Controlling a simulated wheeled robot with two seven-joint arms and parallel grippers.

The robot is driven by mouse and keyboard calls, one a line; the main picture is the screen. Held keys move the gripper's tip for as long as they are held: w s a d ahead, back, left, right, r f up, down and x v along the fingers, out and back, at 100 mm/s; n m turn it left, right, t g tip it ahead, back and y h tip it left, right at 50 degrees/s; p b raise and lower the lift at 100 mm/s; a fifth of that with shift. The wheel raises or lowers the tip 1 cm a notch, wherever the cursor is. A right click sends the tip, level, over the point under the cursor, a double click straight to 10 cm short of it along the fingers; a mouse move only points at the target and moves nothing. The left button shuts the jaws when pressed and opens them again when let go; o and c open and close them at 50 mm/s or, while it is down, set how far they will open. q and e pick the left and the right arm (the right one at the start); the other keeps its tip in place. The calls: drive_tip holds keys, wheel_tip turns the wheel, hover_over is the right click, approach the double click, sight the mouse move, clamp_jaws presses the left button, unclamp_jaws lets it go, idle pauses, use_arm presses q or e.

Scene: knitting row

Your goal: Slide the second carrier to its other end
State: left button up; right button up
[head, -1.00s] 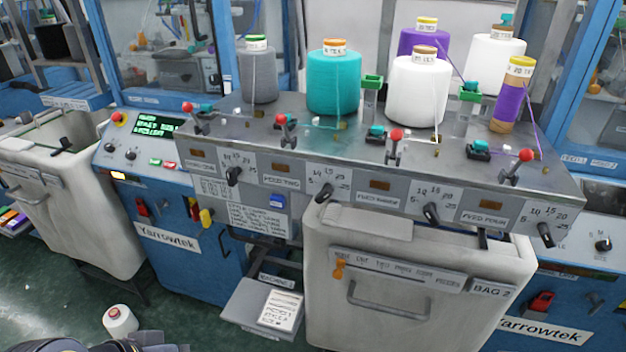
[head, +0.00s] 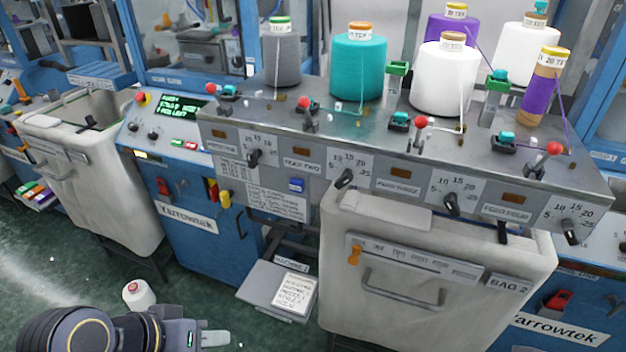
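The grey machine top (head: 370,125) bears a row of red-knobbed levers with small teal pieces beside them. The second lever from the left, with its red knob (head: 304,103), stands above the "FEED TWO" label (head: 303,163); I take this to be the second carrier's place, but its travel ends are hard to make out. The first red knob (head: 211,89), third (head: 421,122) and fourth (head: 554,148) stand along the same row. My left gripper (head: 215,338) is low at the bottom edge, far below the machine top, with nothing visible in it; its opening is unclear. My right gripper is out of view.
Yarn cones stand behind the levers, including a teal cone (head: 359,70) and a white cone (head: 443,82). Bag 2 (head: 410,240) hangs at the front right. A grey step (head: 270,292) juts out low. A white cone (head: 139,294) is on the floor beside my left arm.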

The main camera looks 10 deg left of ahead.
use_arm(q)
drive_tip(key=n+t+h+b, duration=0.65)
drive_tip(key=n+b, duration=0.35)
drive_tip(key=b, duration=1.3)
approach(272, 226)
drive_tip(key=x, duration=0.5)
drive_tip(key=shift+t+y, duration=0.45)
drive_tip(key=x, duration=0.7)
drive_tip(key=shift+w+d+f, duration=0.15)
drive_tip(key=shift+w+d, duration=0.05)
drive_tip(key=shift+d, duration=0.2)
clamp_jaws()
